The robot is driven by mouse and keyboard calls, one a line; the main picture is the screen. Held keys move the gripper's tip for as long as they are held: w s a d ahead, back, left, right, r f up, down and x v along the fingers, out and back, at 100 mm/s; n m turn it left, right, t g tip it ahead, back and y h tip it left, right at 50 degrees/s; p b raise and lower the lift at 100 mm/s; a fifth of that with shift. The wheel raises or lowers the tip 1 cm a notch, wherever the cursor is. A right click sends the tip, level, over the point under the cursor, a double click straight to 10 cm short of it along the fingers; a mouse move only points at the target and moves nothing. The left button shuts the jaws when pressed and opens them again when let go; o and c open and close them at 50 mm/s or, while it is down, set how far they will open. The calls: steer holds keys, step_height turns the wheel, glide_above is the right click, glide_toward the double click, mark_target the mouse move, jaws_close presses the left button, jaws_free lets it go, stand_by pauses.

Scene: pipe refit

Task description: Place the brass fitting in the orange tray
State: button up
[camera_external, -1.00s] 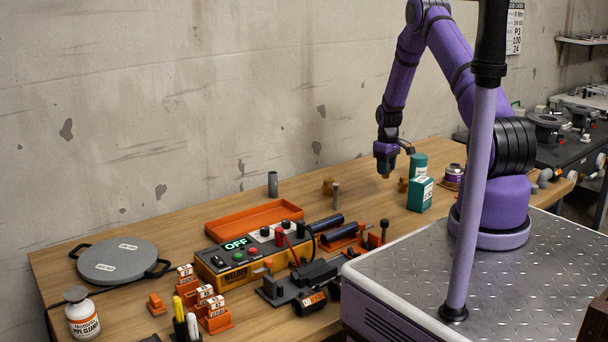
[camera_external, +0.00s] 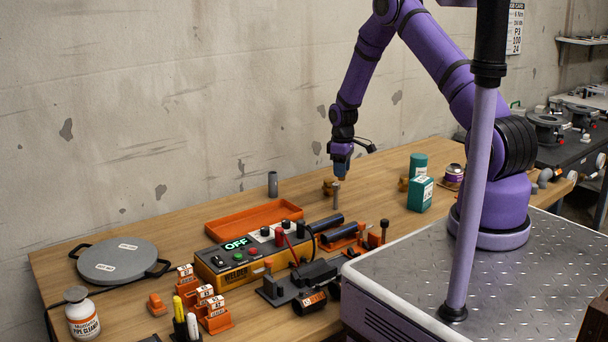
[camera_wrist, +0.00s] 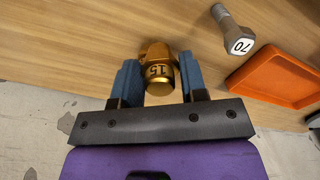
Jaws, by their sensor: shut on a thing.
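The brass fitting (camera_wrist: 158,70), marked 15, is between the two blue fingers of my gripper (camera_wrist: 158,85) in the wrist view. My gripper is shut on it. In the external view my gripper (camera_external: 340,165) points down above the back part of the bench, right of the tray; the held fitting is hard to make out there. The orange tray (camera_external: 254,220) lies to the left, behind the control box, and looks empty. It also shows at the right of the wrist view (camera_wrist: 272,78).
A grey upright pin (camera_external: 336,196) stands just below my gripper; a grey piece marked 70 (camera_wrist: 241,46) is near the tray in the wrist view. A grey tube (camera_external: 272,184) stands behind the tray. The control box (camera_external: 236,258) is in front. Green containers (camera_external: 420,194) stand right.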

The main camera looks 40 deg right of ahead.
steer(key=w+a+r+n, duration=0.1)
steer(key=a+n, duration=0.1)
steer(key=a, duration=0.6)
steer(key=w+a+r+n, duration=0.1)
steer(key=w+a+n, duration=0.1)
steer(key=a, duration=0.7)
steer(key=n, duration=0.2)
glide_toward(263, 222)
steer(key=shift+d+f, duration=0.1)
steer(key=shift+f, duration=2.65)
steer(key=shift+f, duration=0.15)
steer(key=o, duration=1)
steer(key=shift+c, duration=0.2)
